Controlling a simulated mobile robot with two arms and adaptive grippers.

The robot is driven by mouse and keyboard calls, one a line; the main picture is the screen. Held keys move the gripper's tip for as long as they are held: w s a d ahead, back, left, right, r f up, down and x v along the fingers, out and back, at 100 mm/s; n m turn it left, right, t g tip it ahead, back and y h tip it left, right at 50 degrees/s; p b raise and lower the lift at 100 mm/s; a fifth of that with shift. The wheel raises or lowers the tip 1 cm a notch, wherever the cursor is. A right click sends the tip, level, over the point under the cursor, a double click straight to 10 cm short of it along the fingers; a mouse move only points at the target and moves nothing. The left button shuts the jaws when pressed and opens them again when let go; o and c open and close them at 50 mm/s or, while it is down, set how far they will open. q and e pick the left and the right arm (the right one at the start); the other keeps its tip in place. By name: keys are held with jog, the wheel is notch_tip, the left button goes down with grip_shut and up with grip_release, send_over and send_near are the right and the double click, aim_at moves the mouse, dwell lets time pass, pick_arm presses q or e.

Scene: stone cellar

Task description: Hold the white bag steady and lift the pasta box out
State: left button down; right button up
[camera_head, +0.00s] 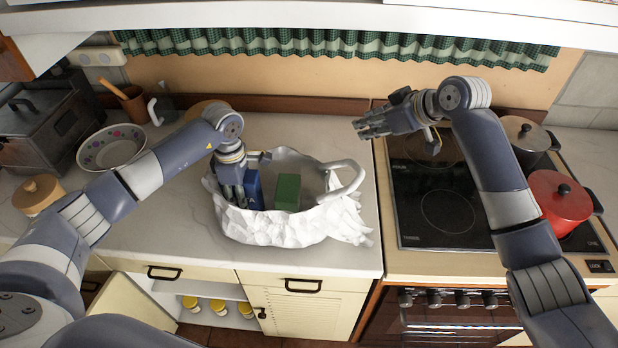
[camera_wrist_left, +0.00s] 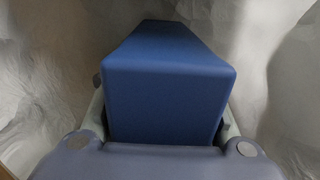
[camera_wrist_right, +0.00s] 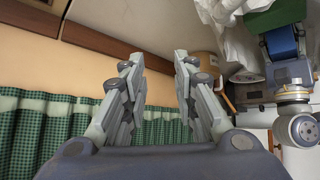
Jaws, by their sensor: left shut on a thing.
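The white bag (camera_head: 270,228) stands open and crumpled on the counter, with a handle loop at its right. A blue box (camera_head: 255,189) and a green box (camera_head: 288,192) stand inside it. No label shows on either, so I cannot tell which is the pasta box. My left gripper (camera_head: 246,192) reaches down into the bag and is shut on the blue box, which fills the left wrist view (camera_wrist_left: 165,90) between the fingers. The box's lower part is hidden. My right gripper (camera_head: 368,129) is open and empty above the counter-hob border, apart from the bag; its spread fingers show in the right wrist view (camera_wrist_right: 160,95).
A black hob (camera_head: 440,205) lies right of the bag, with a red pot (camera_head: 560,205) and a grey pot (camera_head: 527,137). A patterned bowl (camera_head: 112,148) and a lidded jar (camera_head: 38,194) stand at the left. The counter in front of the bag is clear.

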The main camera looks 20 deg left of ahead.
jog(key=s+a+r+n+g+h, duration=0.1)
jog(key=s+a+n+g, duration=0.2)
jog(key=s+a, duration=0.45)
pick_arm(q)
jog(key=shift+a, duration=0.1)
pick_arm(e)
jog(key=n+g+h, duration=0.1)
jog(key=n+h, duration=0.4)
jog(key=h, duration=0.1)
send_over(309, 222)
jog(key=shift+s+f, duration=0.2)
jog(key=shift+h, duration=0.3)
jog(key=f, duration=1.2)
jog(key=shift+w, duration=0.2)
jog(key=shift+c, duration=0.3)
grip_shut()
